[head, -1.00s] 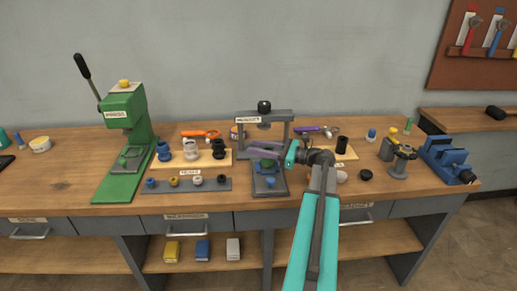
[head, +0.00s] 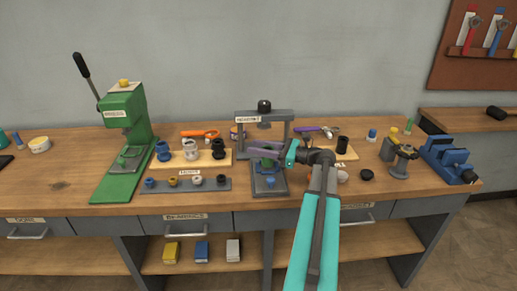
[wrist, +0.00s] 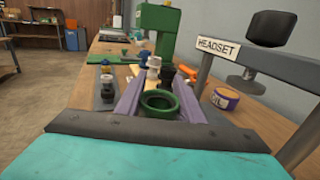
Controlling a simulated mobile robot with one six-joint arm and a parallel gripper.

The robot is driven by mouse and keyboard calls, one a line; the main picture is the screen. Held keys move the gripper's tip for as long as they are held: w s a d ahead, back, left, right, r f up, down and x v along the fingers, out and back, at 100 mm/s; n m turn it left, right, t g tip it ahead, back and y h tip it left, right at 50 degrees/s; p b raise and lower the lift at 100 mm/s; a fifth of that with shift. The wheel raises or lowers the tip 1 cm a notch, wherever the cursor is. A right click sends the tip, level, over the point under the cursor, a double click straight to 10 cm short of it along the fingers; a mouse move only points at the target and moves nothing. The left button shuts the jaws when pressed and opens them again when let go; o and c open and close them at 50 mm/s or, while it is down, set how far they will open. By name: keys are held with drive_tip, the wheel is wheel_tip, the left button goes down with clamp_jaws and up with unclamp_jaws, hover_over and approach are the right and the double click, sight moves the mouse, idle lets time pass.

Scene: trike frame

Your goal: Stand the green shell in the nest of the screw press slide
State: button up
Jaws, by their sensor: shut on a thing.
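The green shell (wrist: 160,104) shows in the wrist view as an upright ring-mouthed cup between the two purple-grey fingers of my gripper (wrist: 160,98). My gripper (head: 266,150) is shut on it. In the head view the green shell (head: 266,162) shows just below the fingers, over the slide. The screw press (head: 286,132), labelled HEADSET, is a grey frame with a black knob on top. Its slide (head: 261,191) reaches out at the front and carries a small blue part (head: 270,181). The nest is hidden by the shell and fingers; I cannot tell whether the shell touches it.
The green lever press (head: 125,125) stands to the left. A wooden board (head: 215,160) with cups and a grey strip (head: 160,188) with several small parts lie between the presses. A blue vise (head: 445,157) is at the right. The bench front is mostly clear.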

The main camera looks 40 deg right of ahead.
drive_tip(key=shift+f+b, duration=0.95)
drive_tip(key=shift+b, duration=0.2)
idle(0.4)
drive_tip(key=o, duration=1.4)
drive_tip(key=b+v, duration=0.2)
drive_tip(key=v, duration=1)
drive_tip(key=shift+s+d, duration=0.15)
drive_tip(key=shift+s, duration=0.05)
drive_tip(key=shift+s+d+b, duration=0.3)
drive_tip(key=shift+s, duration=0.3)
